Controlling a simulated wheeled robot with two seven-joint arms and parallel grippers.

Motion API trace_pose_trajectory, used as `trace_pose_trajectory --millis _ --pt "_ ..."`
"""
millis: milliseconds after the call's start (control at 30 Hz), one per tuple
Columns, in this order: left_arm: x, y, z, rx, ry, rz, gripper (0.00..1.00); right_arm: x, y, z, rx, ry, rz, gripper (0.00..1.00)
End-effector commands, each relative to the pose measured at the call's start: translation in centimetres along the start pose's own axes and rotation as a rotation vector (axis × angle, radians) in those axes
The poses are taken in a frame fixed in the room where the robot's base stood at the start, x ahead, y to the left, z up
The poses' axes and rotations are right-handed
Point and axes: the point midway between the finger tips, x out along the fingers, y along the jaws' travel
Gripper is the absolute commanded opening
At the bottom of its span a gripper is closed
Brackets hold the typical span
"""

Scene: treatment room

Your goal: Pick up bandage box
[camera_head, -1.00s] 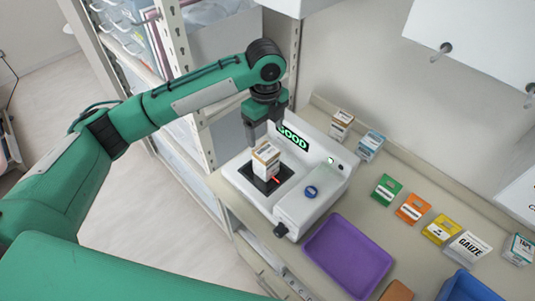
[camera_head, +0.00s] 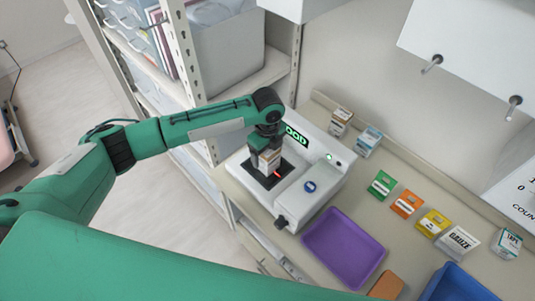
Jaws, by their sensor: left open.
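A small tan and white box (camera_head: 270,160), which I take for the bandage box, stands on the dark pad (camera_head: 259,178) of a white scanner-like device (camera_head: 313,204). Part of a green display on the device shows letters behind my arm. My left gripper (camera_head: 266,152) points down over the box, with its fingers at the box's upper part. The gripper is open; whether the fingers touch the box cannot be told. My right gripper is out of view.
A purple tray (camera_head: 344,249) lies right of the device. Several small boxes, among them a green one (camera_head: 381,185) and a gauze box (camera_head: 458,242), line the counter. Two boxes stand behind the device. A blue bin (camera_head: 455,284) is at the bottom right. Shelving (camera_head: 185,60) rises at the back left.

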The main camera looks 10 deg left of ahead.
Motion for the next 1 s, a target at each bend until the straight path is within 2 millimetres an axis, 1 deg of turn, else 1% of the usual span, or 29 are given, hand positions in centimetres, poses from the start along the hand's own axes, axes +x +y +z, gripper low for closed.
trace_pose_trajectory --millis 167,200,267,400,467,767,867,967,1000 --pt "0.1 0.0 0.0 0.000 0.000 0.000 0.78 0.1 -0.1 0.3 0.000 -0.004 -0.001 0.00" --pt "0.1 0.0 0.0 0.000 0.000 0.000 0.70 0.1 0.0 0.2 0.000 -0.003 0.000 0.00" --pt "0.0 0.0 0.0 0.000 0.000 0.000 0.59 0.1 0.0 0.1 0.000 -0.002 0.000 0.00" --pt "0.0 0.0 0.0 0.000 0.000 0.000 0.31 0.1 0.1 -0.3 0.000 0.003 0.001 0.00" --pt "0.0 0.0 0.0 0.000 0.000 -0.001 0.24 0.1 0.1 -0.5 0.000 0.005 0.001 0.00" --pt "-0.3 -0.1 0.0 -0.001 0.000 -0.001 0.24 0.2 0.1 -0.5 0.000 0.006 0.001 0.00" --pt "-0.9 -0.1 0.0 0.000 0.000 -0.004 0.24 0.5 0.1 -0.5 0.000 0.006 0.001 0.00" --pt "-2.1 -0.1 0.0 0.000 0.000 -0.004 0.24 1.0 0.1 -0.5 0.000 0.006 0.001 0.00" --pt "-2.8 -0.1 0.0 0.002 -0.001 -0.005 0.24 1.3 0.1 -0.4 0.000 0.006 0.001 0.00"
